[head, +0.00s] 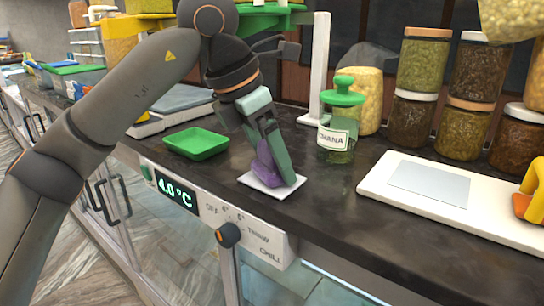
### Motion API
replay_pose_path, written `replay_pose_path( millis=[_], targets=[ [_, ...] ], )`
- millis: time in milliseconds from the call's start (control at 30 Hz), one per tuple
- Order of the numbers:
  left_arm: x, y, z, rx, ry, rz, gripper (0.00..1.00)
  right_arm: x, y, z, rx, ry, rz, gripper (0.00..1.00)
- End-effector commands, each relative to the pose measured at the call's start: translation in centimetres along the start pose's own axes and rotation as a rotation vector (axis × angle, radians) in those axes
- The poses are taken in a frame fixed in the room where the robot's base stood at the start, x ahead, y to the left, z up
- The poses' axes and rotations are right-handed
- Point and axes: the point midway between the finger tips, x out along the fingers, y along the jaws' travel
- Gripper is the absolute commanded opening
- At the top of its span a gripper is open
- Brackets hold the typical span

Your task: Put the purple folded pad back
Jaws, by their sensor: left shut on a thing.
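My left gripper (274,158) reaches down to the counter and is shut on the purple folded pad (266,168). The pad is partly hidden by the gripper's green-grey fingers. It stands upright just over a small white square plate (262,186), at or very near its surface; I cannot tell whether it touches. My right gripper is not in view.
A green tray (196,143) lies left of the plate. A green-lidded jar (338,130) stands behind right, near a white post (316,75). A white board (455,203) with a yellow-orange object (532,200) lies right. Stacked jars (425,62) stand behind. The counter's front edge is close.

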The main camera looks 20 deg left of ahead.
Motion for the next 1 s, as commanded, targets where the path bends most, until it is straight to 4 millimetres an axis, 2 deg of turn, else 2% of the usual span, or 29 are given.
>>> replay_pose_path(
  millis=[67, 100, 233, 467, 600, 667, 1000],
  targets=[
    [0.4, 0.0, -0.2, 0.000, 0.000, 0.000, 0.29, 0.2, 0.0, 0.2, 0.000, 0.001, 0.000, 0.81],
    [0.2, 0.0, -0.1, 0.000, 0.000, 0.000, 0.86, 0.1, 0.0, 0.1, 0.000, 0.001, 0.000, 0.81],
    [0.2, 0.0, -0.1, 0.000, 0.001, 0.000, 1.00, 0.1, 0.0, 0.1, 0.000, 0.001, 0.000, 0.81],
    [0.1, 0.0, -0.1, 0.000, 0.000, 0.000, 1.00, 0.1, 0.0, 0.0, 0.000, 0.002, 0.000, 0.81],
    [-0.8, 0.0, 0.1, -0.001, -0.002, 0.001, 1.00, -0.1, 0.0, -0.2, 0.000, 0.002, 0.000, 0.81],
    [-1.7, 0.0, 0.1, -0.001, -0.002, 0.001, 1.00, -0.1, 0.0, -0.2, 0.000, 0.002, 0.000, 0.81],
    [-9.1, 0.0, 0.2, 0.001, -0.001, 0.000, 1.00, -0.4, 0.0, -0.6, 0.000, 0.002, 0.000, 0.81]
  ],
)
